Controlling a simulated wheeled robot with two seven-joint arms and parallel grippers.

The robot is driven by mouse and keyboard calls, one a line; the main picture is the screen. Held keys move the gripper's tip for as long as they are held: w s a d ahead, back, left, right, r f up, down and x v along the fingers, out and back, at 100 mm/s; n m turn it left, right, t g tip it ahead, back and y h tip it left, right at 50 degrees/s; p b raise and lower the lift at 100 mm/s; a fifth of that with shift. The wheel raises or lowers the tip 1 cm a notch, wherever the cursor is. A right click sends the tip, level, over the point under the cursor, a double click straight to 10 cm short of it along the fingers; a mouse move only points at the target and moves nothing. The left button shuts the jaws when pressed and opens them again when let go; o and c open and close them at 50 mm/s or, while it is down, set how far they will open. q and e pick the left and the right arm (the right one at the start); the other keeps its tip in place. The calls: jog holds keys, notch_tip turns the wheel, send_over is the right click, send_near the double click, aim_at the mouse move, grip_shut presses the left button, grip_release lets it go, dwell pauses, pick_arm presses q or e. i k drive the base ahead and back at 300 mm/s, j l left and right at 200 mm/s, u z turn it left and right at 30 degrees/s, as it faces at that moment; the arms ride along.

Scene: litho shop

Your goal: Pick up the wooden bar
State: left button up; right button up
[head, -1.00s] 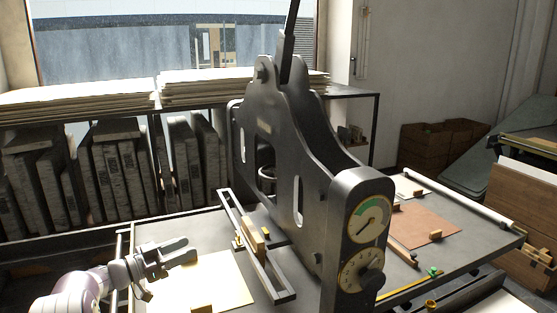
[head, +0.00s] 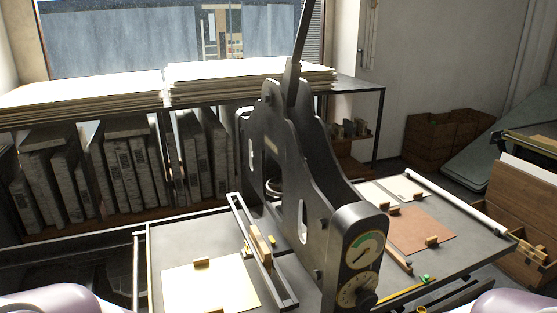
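A light wooden bar (head: 260,245) stands in the long metal frame (head: 282,284) on the left side of the press. A thinner brown wooden strip (head: 398,261) lies on the press bed, to the right of the press's side plate. I cannot tell for certain which one the task names. Neither of my grippers is in view. Only pale purple parts of my arms show at the bottom left and bottom right corners.
The dark press (head: 305,165) with its dials stands mid-view. A cream sheet (head: 205,285) with small wooden blocks lies on the left bed. A brown sheet (head: 420,222) with blocks and a white roller (head: 455,203) are on the right. Stone slabs (head: 120,175) fill the back rack.

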aim_at(263, 253)
jog(key=i+l, duration=0.2)
jog(key=i+l+u, duration=0.1)
jog(key=l, duration=0.3)
jog(key=i+l, duration=0.25)
jog(key=i+l+u, duration=0.1)
jog(key=l, duration=0.3)
jog(key=i+l, duration=0.2)
jog(key=l, duration=0.15)
jog(key=j+u, duration=0.05)
